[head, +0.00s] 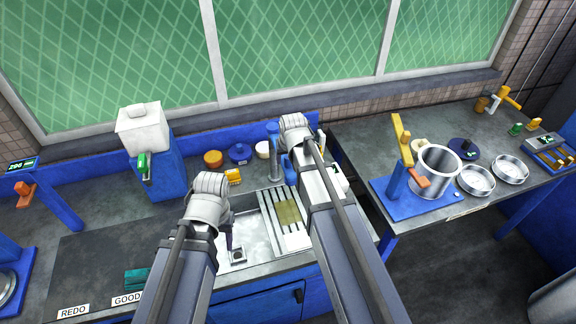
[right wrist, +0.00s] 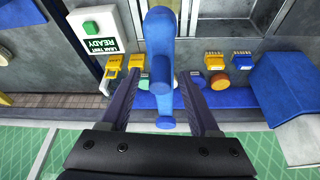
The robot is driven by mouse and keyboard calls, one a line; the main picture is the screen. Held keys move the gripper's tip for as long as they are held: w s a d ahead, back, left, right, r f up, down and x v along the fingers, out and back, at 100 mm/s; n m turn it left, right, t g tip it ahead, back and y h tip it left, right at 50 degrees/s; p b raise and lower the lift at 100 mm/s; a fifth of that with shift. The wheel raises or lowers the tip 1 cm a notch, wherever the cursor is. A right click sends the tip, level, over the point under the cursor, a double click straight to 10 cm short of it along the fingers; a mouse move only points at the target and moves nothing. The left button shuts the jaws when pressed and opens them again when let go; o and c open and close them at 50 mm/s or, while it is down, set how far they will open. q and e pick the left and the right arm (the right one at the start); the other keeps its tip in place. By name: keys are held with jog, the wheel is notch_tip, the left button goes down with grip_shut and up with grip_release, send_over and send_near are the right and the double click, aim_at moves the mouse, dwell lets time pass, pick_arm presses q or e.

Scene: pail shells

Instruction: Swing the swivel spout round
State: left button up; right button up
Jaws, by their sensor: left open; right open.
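The blue swivel spout (right wrist: 158,60) runs up the middle of the right wrist view, its rounded end near the top. It stands at the back of the sink in the head view (head: 274,158), partly hidden by my right arm. My right gripper (right wrist: 162,78) is open, with one dark finger on each side of the spout; I cannot tell whether either touches it. My left gripper (head: 229,238) points down over the sink basin (head: 258,240), open and apart from the spout. Its fingers are mostly hidden by its wrist.
A ribbed drainboard (head: 278,222) lies beside the basin. Tubs and yellow clips line the back ledge, including an orange tub (head: 213,158). A white dispenser (head: 143,130) stands left. A steel pail (head: 436,172) and lids stand on the right bench. A leak test sign (right wrist: 98,32) is near the spout.

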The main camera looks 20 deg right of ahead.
jog(key=shift+w+f, duration=0.1)
jog(key=shift+f, duration=0.25)
jog(key=shift+r, duration=0.1)
grip_shut()
dwell(1.1)
